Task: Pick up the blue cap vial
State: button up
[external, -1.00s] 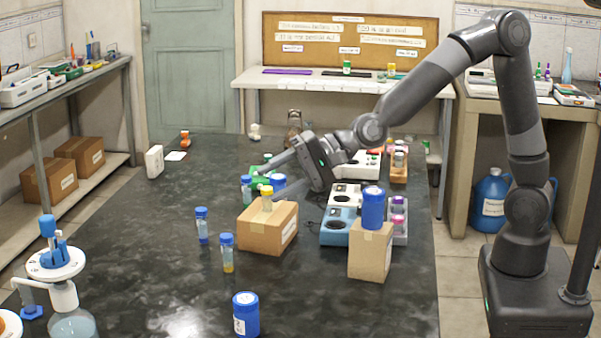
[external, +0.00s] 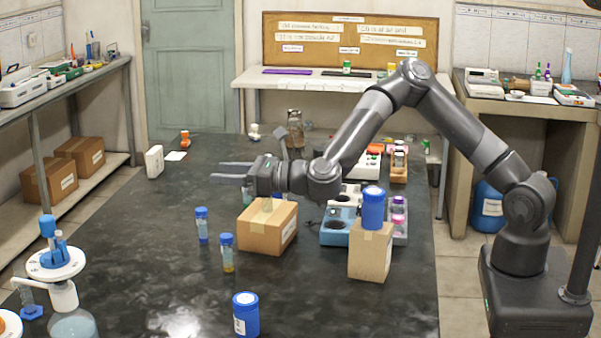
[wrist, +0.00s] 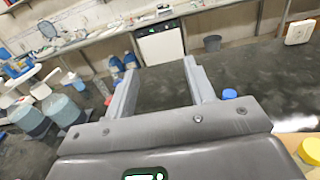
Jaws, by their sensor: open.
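Two blue-capped vials stand upright on the dark bench in the external view: one with blue contents (external: 202,226) and one with yellowish contents (external: 227,254). Another vial (external: 247,196) stands farther back, mostly hidden behind my gripper. My gripper (external: 214,172) is open and empty, its fingers pointing left above the bench, behind the two front vials. It also shows in the wrist view (wrist: 160,72). There a blue cap (wrist: 229,94) shows just right of the right finger, outside the jaws; which vial it belongs to I cannot tell.
A cardboard box (external: 267,235) stands under my wrist with a vial on it; its yellow cap (wrist: 311,150) shows in the wrist view. Blue containers (external: 373,208) (external: 246,314) stand on another box and at the front. The left middle bench is clear.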

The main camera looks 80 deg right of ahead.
aim_at(231, 237)
notch_tip(231, 237, down, 12)
jog(key=shift+r, duration=0.2)
notch_tip(231, 237, down, 4)
jog(key=shift+w, duration=1.5)
jog(key=shift+c, duration=0.5)
jog(key=c, duration=0.9)
